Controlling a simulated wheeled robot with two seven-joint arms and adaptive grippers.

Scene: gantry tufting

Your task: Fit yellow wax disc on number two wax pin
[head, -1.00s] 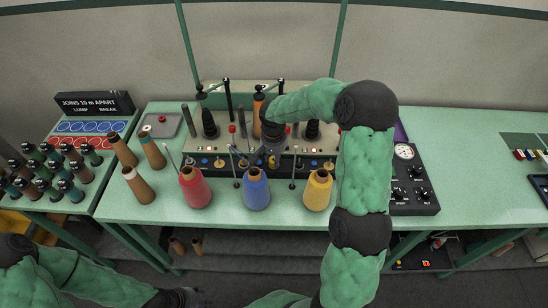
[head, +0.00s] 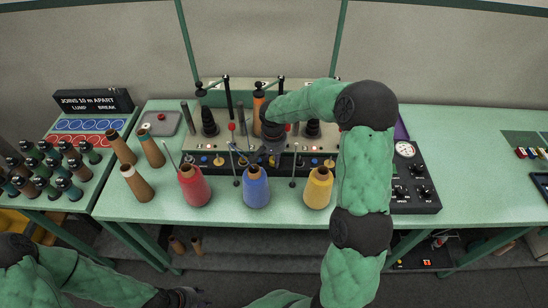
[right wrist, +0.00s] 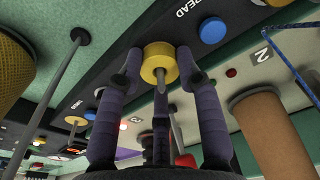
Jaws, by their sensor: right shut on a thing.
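The yellow wax disc (right wrist: 154,60) is pinched between the fingertips of my right gripper (right wrist: 160,66) in the right wrist view. A pale pointed rod shows in front of the disc's middle; I cannot tell whether it passes through the disc. A label "2" (right wrist: 263,56) is on the panel to the right. In the head view my right gripper (head: 269,154) is low over the front of the machine panel, behind the blue cone, and hides the disc and the pin there. My left gripper (head: 187,298) is at the bottom edge, away from the table; its jaws are unclear.
Red (head: 195,188), blue (head: 256,190) and yellow (head: 318,190) yarn cones stand in front of the panel. Thin upright rods rise between them. Brown cones (head: 138,185) stand at left, a black gauge box (head: 412,185) at right. A blue disc (right wrist: 213,30) is on the panel.

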